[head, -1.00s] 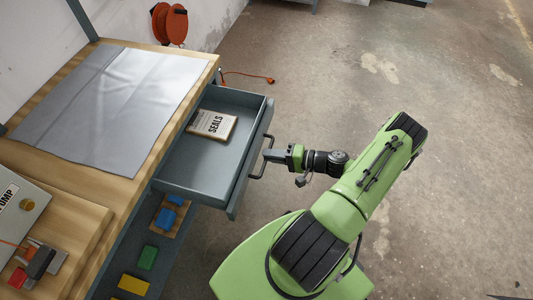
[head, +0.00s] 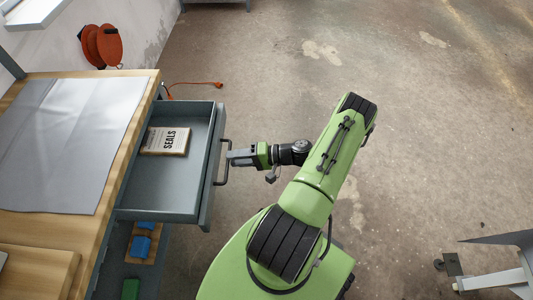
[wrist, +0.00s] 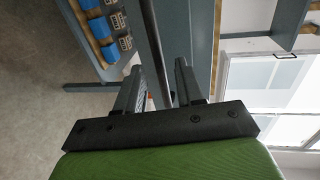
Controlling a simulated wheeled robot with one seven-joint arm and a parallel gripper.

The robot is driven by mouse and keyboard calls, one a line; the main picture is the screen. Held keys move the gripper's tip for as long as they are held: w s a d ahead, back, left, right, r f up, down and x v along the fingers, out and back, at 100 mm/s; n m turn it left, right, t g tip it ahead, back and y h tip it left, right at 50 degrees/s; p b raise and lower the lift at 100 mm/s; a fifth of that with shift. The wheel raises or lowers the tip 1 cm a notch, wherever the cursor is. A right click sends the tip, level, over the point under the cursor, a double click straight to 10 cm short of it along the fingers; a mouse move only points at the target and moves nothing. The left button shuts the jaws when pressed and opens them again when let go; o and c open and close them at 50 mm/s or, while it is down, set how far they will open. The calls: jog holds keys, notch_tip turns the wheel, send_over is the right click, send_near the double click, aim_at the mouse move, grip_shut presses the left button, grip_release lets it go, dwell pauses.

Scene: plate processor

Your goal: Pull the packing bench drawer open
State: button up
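The packing bench drawer (head: 170,187) is a grey-blue tray that stands pulled well out from the bench, its inside in plain view. Its dark bar handle (head: 219,183) is on the front face, and the bar also shows in the wrist view (wrist: 153,35). My gripper (head: 230,157) is at the handle, level with its middle. In the wrist view my gripper's two fingers (wrist: 160,75) stand apart, with the bar between them in the picture and gaps on both sides. I cannot tell whether the fingertips still reach past the bar.
A box marked SEALS (head: 166,141) lies in the drawer. The wooden bench (head: 143,110) carries a grey mat (head: 65,140). An orange reel (head: 102,46) hangs on the wall. Floor behind my arm is clear.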

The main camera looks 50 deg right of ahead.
jog(key=p+v, duration=0.1)
jog(key=v, duration=1.3)
jog(key=w+a+r+n+g+h+p, duration=0.1)
jog(key=w+a+r+n+g+p, duration=0.2)
jog(key=r, duration=0.5)
jog(key=w+a+r+n+g+h+p, duration=0.1)
jog(key=w+a+r+n+g+h, duration=0.2)
jog(key=a+r, duration=0.4)
jog(key=w+a+r+n+g+p, duration=0.1)
jog(key=w+a+r+g+p, duration=0.25)
jog(key=r, duration=0.55)
jog(key=s+a+r+n+t+h+p, duration=0.1)
jog(key=s+a+r+h, duration=0.1)
jog(key=s+a+r, duration=0.3)
jog(key=s+a+r+n+t+h+p, duration=0.1)
jog(key=s+a+r+n+h, duration=0.1)
jog(key=s+a+r, duration=0.4)
notch_tip(320, 180, up, 5)
jog(key=shift+s+a+f+n+h+p, duration=0.15)
jog(key=shift+a+n+h+p, duration=0.15)
jog(key=shift+h, duration=0.3)
